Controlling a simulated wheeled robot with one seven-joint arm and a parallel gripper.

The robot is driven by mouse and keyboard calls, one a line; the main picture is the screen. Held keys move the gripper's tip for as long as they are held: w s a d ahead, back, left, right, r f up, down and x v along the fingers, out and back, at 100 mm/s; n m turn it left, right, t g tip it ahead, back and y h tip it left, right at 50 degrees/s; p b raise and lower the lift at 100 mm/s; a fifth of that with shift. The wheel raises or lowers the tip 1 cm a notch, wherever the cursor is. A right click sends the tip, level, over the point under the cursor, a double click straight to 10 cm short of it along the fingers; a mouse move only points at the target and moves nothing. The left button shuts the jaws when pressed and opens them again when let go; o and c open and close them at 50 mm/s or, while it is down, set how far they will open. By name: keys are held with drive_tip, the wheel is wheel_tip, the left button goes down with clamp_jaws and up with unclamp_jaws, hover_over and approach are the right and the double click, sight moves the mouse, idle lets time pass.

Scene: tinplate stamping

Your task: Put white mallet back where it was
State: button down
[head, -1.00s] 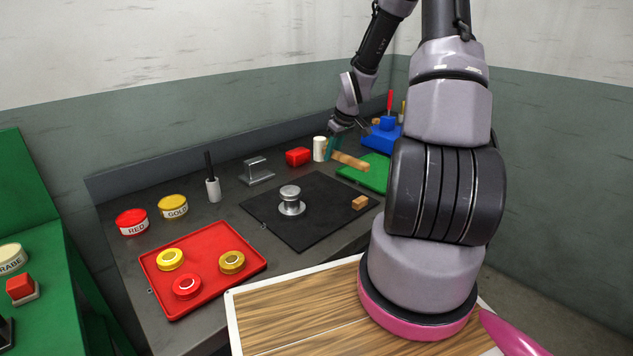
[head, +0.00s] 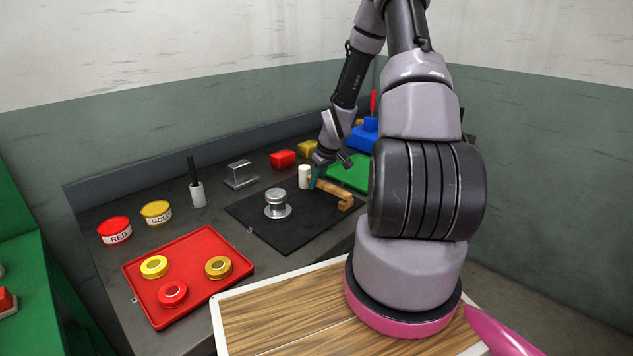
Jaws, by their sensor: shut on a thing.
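The white mallet has a white cylindrical head (head: 304,176) and a wooden handle (head: 334,190) that points to the lower right. The mallet shows over the far right part of the black mat (head: 262,228). The handle's end shows right by a small wooden block (head: 345,204). I cannot tell whether the mallet touches the mat or block. Part of the handle is hidden behind the fingers.
A silver die (head: 276,203) stands on the black mat. A red block (head: 283,158) and a yellow block (head: 308,148) are behind. A green mat (head: 345,175) and blue stand (head: 362,140) lie to the right. A red tray (head: 196,300) with tins is front left.

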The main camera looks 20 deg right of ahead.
drive_tip(key=c, duration=0.7)
unclamp_jaws()
drive_tip(key=shift+f, duration=0.1)
drive_tip(key=v, duration=1.2)
wheel_tip(320, 180, up, 12)
drive_tip(key=m+h, duration=0.2)
hover_over(326, 183)
drive_tip(key=s+a, duration=0.4)
drive_tip(key=s+a+r+m+t+y, duration=0.1)
drive_tip(key=s+a+r+m, duration=0.1)
drive_tip(key=s+r, duration=0.4)
drive_tip(key=s+a+r+m+t+y, duration=0.1)
drive_tip(key=s+a+r+m, duration=0.1)
drive_tip(key=s+a+r, duration=0.2)
drive_tip(key=s+a+r+m+t, duration=0.1)
drive_tip(key=s+a+r, duration=0.3)
drive_tip(key=s+r, duration=0.4)
drive_tip(key=shift+s+a+r+m+y, duration=0.15)
drive_tip(key=shift+s+m+y, duration=0.25)
drive_tip(key=shift+s+m, duration=0.6)
drive_tip(key=shift+s, duration=0.2)
